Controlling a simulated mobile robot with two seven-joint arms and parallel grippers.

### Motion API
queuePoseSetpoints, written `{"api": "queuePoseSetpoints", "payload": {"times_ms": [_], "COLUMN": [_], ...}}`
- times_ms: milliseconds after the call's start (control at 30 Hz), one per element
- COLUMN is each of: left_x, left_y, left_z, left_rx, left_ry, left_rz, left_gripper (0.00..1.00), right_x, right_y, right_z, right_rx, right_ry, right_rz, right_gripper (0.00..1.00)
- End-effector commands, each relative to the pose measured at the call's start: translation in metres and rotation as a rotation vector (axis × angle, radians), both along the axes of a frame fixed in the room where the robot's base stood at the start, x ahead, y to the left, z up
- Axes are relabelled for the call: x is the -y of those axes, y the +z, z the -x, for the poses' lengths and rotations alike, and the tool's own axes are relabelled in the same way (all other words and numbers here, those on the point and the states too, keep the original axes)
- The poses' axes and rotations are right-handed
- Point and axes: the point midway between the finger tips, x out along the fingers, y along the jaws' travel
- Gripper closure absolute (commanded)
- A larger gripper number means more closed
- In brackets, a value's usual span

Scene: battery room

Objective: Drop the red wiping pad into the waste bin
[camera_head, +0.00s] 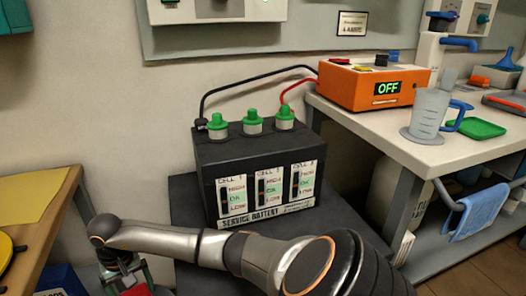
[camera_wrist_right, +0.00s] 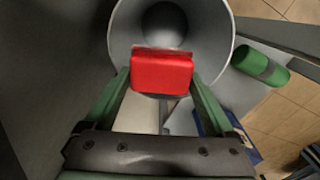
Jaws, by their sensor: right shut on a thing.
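The red wiping pad (camera_wrist_right: 162,72) is pinched between the green fingers of my right gripper (camera_wrist_right: 160,82), in the right wrist view. Behind the pad is the round grey mouth of the waste bin (camera_wrist_right: 210,38). The pad appears over the near part of that mouth and hides some of it; the exact height between them is hard to tell. In the head view my right arm reaches across to the lower left, where its gripper is partly cut off by the lower edge. My left gripper is not in view.
A green cylinder (camera_wrist_right: 262,65) is beside the bin. A black service battery (camera_head: 250,160) with green caps stands behind my right arm. A wooden table (camera_head: 55,235) is at left; a white bench (camera_head: 400,135) with an orange charger (camera_head: 372,86) is at right.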

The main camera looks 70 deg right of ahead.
Motion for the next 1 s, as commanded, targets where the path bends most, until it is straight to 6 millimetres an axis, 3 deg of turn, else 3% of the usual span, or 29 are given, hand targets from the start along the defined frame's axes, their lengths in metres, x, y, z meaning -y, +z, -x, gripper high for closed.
{"api": "queuePoseSetpoints", "payload": {"times_ms": [133, 467, 500, 600, 833, 1000], "left_x": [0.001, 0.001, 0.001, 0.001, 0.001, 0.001], "left_y": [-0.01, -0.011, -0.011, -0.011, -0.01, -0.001], "left_z": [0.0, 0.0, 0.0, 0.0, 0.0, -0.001], "left_rx": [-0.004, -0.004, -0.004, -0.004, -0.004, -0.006], "left_ry": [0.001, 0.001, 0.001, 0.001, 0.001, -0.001], "left_rz": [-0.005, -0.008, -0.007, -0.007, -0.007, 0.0], "left_gripper": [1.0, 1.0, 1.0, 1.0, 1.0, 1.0], "right_x": [0.0, 0.0, 0.0, 0.0, 0.0, 0.001], "right_y": [-0.012, -0.013, -0.013, -0.013, -0.011, 0.009], "right_z": [0.0, 0.0, 0.0, 0.0, 0.0, -0.001], "right_rx": [0.0, 0.0, 0.0, 0.0, 0.001, 0.003], "right_ry": [0.0, 0.001, 0.001, 0.001, 0.001, 0.0], "right_rz": [0.0, 0.0, 0.0, 0.0, 0.001, 0.002], "right_gripper": [0.63, 0.63, 0.08, 0.0, 0.0, 0.0]}}
